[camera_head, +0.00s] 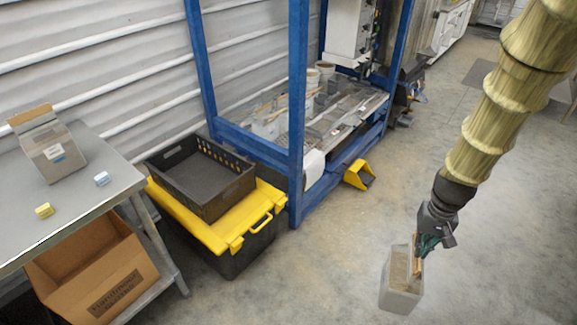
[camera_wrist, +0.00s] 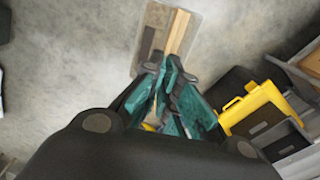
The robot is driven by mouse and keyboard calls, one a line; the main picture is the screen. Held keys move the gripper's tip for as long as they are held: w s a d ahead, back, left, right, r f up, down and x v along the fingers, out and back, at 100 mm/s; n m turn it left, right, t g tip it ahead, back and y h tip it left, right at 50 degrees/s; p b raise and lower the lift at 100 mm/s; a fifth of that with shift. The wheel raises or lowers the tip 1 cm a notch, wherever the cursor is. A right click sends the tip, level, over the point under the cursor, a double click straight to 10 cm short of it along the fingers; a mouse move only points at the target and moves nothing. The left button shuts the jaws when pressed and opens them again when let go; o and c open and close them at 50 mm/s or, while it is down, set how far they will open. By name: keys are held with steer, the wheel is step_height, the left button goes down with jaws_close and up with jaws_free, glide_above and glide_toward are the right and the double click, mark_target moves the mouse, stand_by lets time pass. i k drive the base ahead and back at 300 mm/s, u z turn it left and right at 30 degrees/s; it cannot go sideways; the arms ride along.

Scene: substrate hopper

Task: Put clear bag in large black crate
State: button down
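The clear bag (camera_head: 400,293) is a see-through pouch with brown and tan contents, at the lower right of the head view. It also shows in the wrist view (camera_wrist: 150,42), stretching out beyond my fingertips. My gripper (camera_head: 420,248), with green finger pads, is at the bag's upper end and appears shut on it. The fingers also show in the wrist view (camera_wrist: 172,85). I cannot tell whether the bag touches the floor. The large black crate (camera_head: 239,188) looks empty and sits on a yellow-lidded black tote, well left of my gripper.
The yellow-lidded tote (camera_head: 222,233) stands beside a blue frame (camera_head: 297,130). Floor between bag and tote is clear.

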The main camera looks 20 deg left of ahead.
mark_target(218, 192)
steer(key=i, duration=0.95)
steer(key=u, duration=0.55)
steer(key=i, duration=0.7)
steer(key=u, duration=1.1)
steer(key=i, duration=0.6)
steer(key=u, duration=0.6)
